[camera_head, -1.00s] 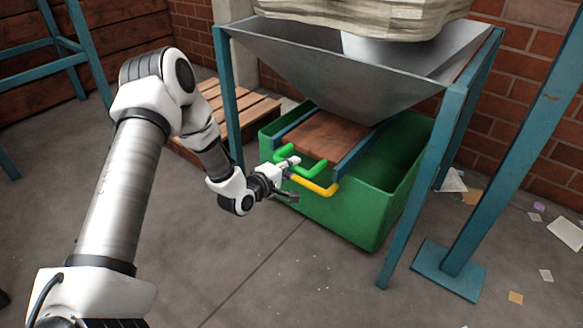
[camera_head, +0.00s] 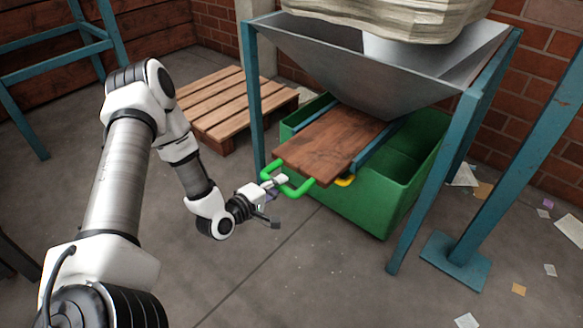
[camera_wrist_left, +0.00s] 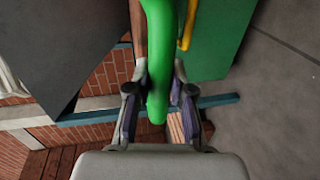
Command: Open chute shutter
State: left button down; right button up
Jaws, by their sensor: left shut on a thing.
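The chute shutter (camera_head: 325,145) is a brown wooden board with a green handle (camera_head: 300,192) at its near end. It sticks out well past the front of the green bin (camera_head: 372,208), under the grey metal chute (camera_head: 385,75). My left gripper (camera_head: 276,184) is shut on the green handle. In the left wrist view the green handle (camera_wrist_left: 157,70) runs between the two fingers of my left gripper (camera_wrist_left: 160,108). A yellow handle (camera_head: 345,181) sits below the board, mostly hidden by it. My right gripper does not show.
Blue posts (camera_head: 255,105) hold up the chute, and a blue column (camera_head: 505,160) stands at the right. A wooden pallet (camera_head: 235,105) lies behind my left arm. Paper scraps (camera_head: 519,289) litter the floor at right. The floor in front of the bin is clear.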

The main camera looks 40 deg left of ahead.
pick_arm(q)
jog(key=shift+v, duration=0.9)
jog(key=shift+f, duration=0.2)
jog(key=c, duration=1)
grip_release()
jog(key=v, duration=0.7)
jog(key=shift+s, duration=0.25)
